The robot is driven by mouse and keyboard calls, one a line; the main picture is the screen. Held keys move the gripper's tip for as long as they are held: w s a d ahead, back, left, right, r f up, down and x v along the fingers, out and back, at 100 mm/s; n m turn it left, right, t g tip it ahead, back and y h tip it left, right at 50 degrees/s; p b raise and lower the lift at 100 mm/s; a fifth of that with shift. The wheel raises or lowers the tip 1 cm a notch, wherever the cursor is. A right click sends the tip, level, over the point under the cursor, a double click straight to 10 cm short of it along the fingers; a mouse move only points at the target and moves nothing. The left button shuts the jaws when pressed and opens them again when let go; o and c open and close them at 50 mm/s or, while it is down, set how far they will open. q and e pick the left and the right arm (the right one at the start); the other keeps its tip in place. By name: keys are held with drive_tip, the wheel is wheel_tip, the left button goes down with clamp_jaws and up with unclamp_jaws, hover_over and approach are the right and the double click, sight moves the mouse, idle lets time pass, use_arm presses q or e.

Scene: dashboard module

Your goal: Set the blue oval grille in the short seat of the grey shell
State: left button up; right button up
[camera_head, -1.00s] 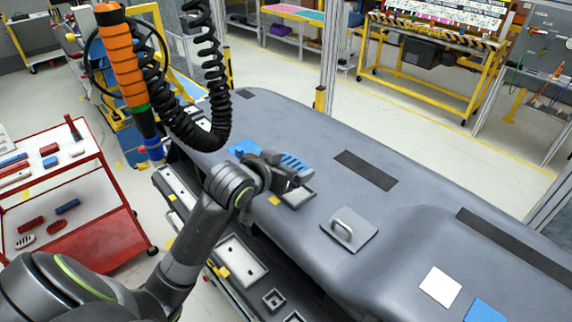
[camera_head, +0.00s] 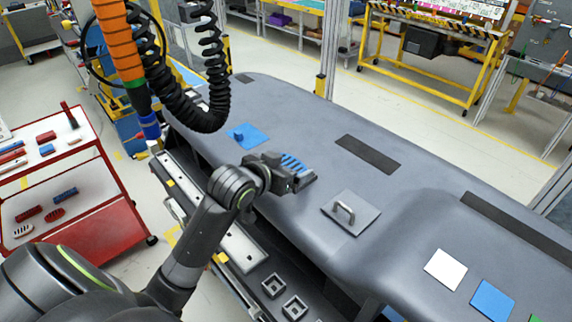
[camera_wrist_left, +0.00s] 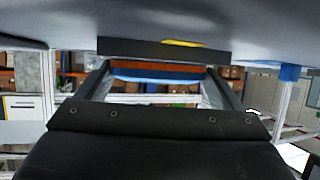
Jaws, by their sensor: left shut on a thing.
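The grey shell (camera_head: 285,120) is the long dashboard body across the middle of the head view. My left gripper (camera_head: 291,178) is shut on the blue oval grille (camera_head: 293,163), low over the shell's near side. The grille's slotted face shows past the jaws. In the left wrist view, a blue edge of the grille (camera_wrist_left: 160,75) shows between the two fingers, close to the shell's surface. The short seat is mostly hidden behind the gripper and grille. I cannot tell whether the grille touches it. My right gripper is out of view.
A blue plate with a knob (camera_head: 248,136) lies behind the gripper. A grey plate with a handle (camera_head: 351,212) is to its right. A hanging tool with a coiled black hose (camera_head: 205,115) is at upper left. A red cart (camera_head: 105,215) stands at left.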

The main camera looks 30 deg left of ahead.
use_arm(q)
drive_tip(key=o, duration=0.8)
drive_tip(key=shift+c, duration=0.2)
drive_tip(key=shift+a, duration=0.1)
